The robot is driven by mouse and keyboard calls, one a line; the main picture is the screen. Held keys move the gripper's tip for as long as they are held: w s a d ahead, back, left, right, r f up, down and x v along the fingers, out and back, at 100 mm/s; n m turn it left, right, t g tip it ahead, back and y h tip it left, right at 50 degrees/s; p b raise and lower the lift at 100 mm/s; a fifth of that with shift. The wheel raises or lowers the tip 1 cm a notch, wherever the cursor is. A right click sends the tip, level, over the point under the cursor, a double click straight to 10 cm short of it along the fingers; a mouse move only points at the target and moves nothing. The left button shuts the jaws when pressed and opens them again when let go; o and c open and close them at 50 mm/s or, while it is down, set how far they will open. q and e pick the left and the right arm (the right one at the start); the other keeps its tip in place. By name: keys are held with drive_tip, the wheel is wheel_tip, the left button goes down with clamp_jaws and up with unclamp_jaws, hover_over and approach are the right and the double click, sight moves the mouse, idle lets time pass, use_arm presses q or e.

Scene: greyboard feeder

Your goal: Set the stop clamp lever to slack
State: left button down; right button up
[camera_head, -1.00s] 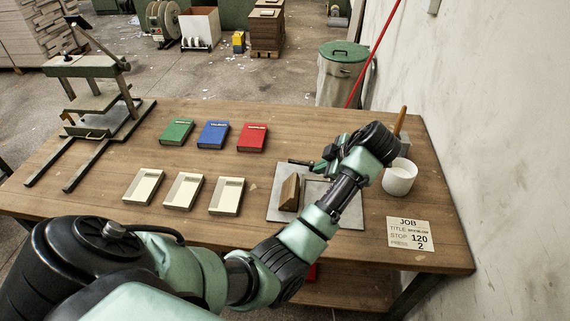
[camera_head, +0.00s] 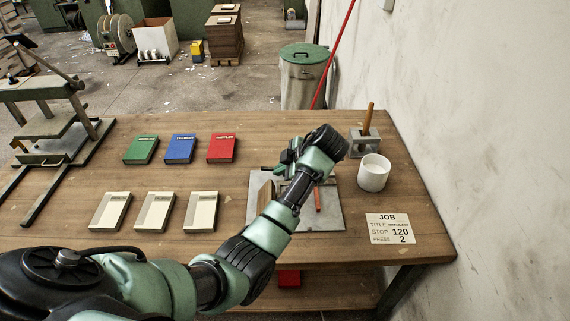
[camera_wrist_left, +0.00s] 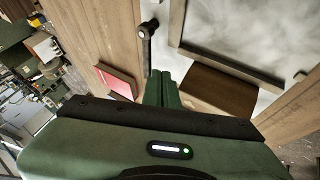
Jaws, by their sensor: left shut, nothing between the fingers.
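A grey feeder plate (camera_head: 335,217) lies on the table under my left forearm. A brown wooden block (camera_head: 265,192) stands on it, also in the left wrist view (camera_wrist_left: 220,90). A dark rod with a round pale end (camera_wrist_left: 147,45), probably the clamp lever, shows in the left wrist view. My left gripper (camera_wrist_left: 160,82) is shut and empty, its fingertips just below and right of the rod; I cannot tell if they touch. In the head view the left gripper (camera_head: 286,166) is over the plate's far left part. My right gripper is not in view.
Green (camera_head: 141,149), blue (camera_head: 180,149) and red (camera_head: 222,148) books lie left, with three pale blocks (camera_head: 155,212) in front. A white cup (camera_head: 374,173), a holder with a wooden handle (camera_head: 364,140) and a job card (camera_head: 390,228) are right. A press (camera_head: 45,128) stands far left.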

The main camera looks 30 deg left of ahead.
use_arm(q)
drive_tip(key=x, duration=0.4)
drive_tip(key=shift+a+p, duration=0.1)
drive_tip(key=shift+p, duration=0.2)
drive_tip(key=shift+w+a+f, duration=0.1)
drive_tip(key=shift+a+f, duration=0.1)
drive_tip(key=shift+f, duration=0.1)
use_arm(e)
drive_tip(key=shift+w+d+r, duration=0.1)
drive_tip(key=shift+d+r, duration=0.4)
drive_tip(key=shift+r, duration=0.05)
use_arm(q)
drive_tip(key=shift+a, duration=0.1)
